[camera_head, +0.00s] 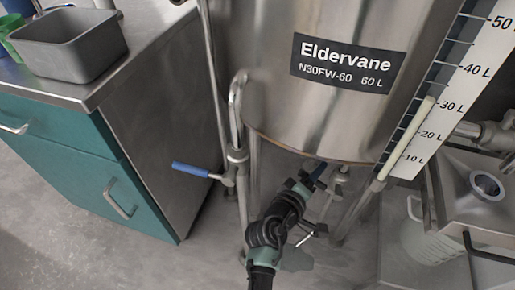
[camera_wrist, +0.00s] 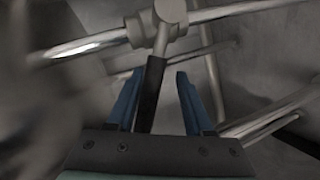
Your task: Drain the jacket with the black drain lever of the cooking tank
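The cooking tank (camera_head: 270,90) is a large steel vessel labelled Eldervane. My gripper (camera_head: 316,172) reaches under its lower edge in the head view, with my arm coming up from the bottom. In the wrist view my gripper (camera_wrist: 160,76) has its two blue fingers apart. I cannot make out the black lever in the head view, where my gripper and the tank's edge cover that area.
A blue-handled lever (camera_head: 190,170) sits on a pipe at the tank's left. A teal cabinet (camera_head: 85,170) with a grey metal bin (camera_head: 70,45) stands further left. Steel tubes (camera_wrist: 265,115) run close to my fingers. A level scale (camera_head: 440,95) and steel equipment (camera_head: 480,210) stand right.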

